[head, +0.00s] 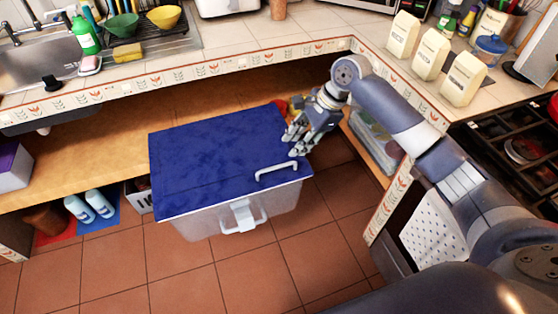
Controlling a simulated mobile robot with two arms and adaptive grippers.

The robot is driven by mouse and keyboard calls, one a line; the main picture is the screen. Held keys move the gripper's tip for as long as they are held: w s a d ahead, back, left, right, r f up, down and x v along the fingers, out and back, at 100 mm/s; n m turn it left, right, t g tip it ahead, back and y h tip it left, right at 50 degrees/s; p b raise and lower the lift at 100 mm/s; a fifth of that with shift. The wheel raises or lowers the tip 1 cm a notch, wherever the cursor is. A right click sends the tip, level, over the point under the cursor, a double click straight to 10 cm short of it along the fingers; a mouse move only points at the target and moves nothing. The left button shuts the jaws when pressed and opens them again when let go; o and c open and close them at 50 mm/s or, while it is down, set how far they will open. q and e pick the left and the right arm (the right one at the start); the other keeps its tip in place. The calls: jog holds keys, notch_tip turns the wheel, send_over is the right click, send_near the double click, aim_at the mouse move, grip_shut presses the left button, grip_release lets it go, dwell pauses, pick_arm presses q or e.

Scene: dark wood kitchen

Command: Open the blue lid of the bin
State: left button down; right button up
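The bin (210,226) is a clear plastic box standing on the tiled floor in front of the low shelf. Its blue lid (210,160) lies flat and shut on top. A white handle (277,169) is on the lid near its right front side, and a white latch (241,214) is on the front wall. My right gripper (293,145) is over the lid's right edge, just behind the handle and apart from it in the picture. Its fingers look spread with nothing between them. Whether it touches the lid is not clear. My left gripper is not in view.
The counter (300,50) overhangs the shelf behind the bin, with its tiled edge close to my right arm. White cartons (430,52) stand on the right counter. The floor (250,275) in front is clear.

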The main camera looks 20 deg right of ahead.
aim_at(281, 167)
jog(key=x, duration=1)
jog(key=shift+w+f+b, duration=0.15)
jog(key=shift+f+b, duration=0.05)
jog(key=shift+b, duration=0.15)
grip_shut()
